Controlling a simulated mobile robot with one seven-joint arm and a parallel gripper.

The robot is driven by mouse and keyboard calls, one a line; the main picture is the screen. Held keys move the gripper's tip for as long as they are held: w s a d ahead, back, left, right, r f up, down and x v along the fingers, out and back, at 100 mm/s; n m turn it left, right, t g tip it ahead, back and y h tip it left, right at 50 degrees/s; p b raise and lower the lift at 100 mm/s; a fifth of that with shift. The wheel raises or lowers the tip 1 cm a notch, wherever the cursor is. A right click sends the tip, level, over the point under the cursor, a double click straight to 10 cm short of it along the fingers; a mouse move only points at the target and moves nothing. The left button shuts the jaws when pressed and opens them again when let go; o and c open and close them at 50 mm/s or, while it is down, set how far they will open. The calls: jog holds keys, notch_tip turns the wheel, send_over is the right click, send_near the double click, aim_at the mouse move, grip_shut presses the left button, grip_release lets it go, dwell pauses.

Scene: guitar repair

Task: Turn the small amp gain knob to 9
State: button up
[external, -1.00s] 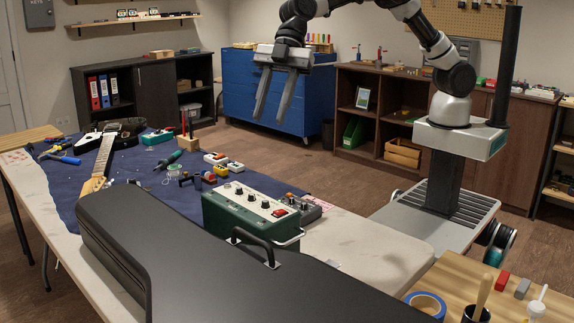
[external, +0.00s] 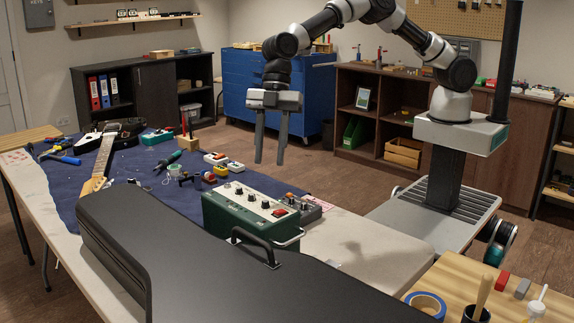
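The small amp (external: 243,215) is a dark green box with a light control panel on top, standing on the workbench behind the black guitar case. Several dark knobs (external: 252,197) and a red switch (external: 280,212) show on the panel. The knob labels and settings are too small to read, so I cannot tell which one is the gain knob. My gripper (external: 270,160) hangs above and behind the amp, fingers pointing down. The fingers are apart with nothing between them. It is clear of the amp.
The black guitar case (external: 180,250) fills the bench front. A grey pedal box (external: 297,201) sits just behind the amp's right end. Small pedals (external: 222,163), a guitar (external: 104,157) and tools lie on the blue mat (external: 150,187). The bench's right part (external: 365,243) is bare.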

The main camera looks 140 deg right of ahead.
aim_at(265, 201)
jog(key=x, duration=0.9)
jog(key=shift+w+f, duration=0.1)
jog(key=shift+f, duration=0.15)
grip_shut()
